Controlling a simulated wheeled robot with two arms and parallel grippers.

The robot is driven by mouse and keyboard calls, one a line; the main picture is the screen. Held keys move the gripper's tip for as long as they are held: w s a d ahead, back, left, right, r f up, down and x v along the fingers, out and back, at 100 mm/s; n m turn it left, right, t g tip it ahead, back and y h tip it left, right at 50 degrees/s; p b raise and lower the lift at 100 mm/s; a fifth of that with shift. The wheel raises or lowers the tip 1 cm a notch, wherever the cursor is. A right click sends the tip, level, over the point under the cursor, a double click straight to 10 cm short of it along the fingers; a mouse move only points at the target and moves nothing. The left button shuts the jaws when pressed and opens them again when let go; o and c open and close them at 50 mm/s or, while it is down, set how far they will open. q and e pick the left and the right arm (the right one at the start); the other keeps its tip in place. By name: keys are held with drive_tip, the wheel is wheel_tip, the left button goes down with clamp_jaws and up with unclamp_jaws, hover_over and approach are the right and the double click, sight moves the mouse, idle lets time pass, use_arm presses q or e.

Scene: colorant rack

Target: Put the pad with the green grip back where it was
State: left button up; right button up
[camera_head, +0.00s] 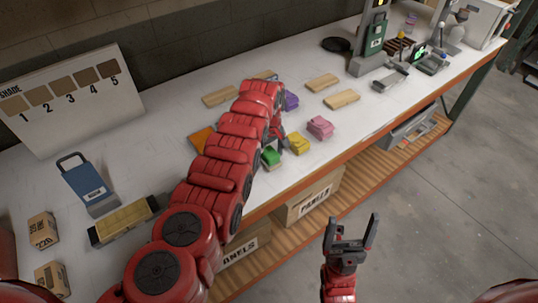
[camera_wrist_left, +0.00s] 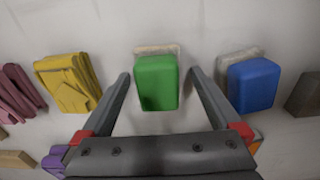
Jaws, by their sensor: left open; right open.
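The pad with the green grip (camera_head: 271,157) stands on the workbench near its front edge, partly behind my left arm. In the left wrist view its green grip (camera_wrist_left: 156,84) sits above a pale pad base. My left gripper (camera_wrist_left: 159,76) is open, with one finger on each side of the green grip and gaps showing on both sides. In the head view my left gripper (camera_head: 277,138) is mostly hidden by its arm. My right gripper (camera_head: 351,224) is open and empty, in front of the bench over the floor.
A folded yellow cloth (camera_wrist_left: 68,82) and a blue-grip pad (camera_wrist_left: 253,84) flank the green one. A pink cloth (camera_head: 320,127), a purple item (camera_head: 290,101) and wooden blocks (camera_head: 342,99) lie nearby. A blue container (camera_head: 90,184) and a yellow-topped block (camera_head: 123,219) stand left.

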sight(269, 152)
use_arm(q)
drive_tip(key=shift+r, duration=0.55)
wheel_tip(269, 152, up, 11)
drive_tip(key=b, duration=0.2)
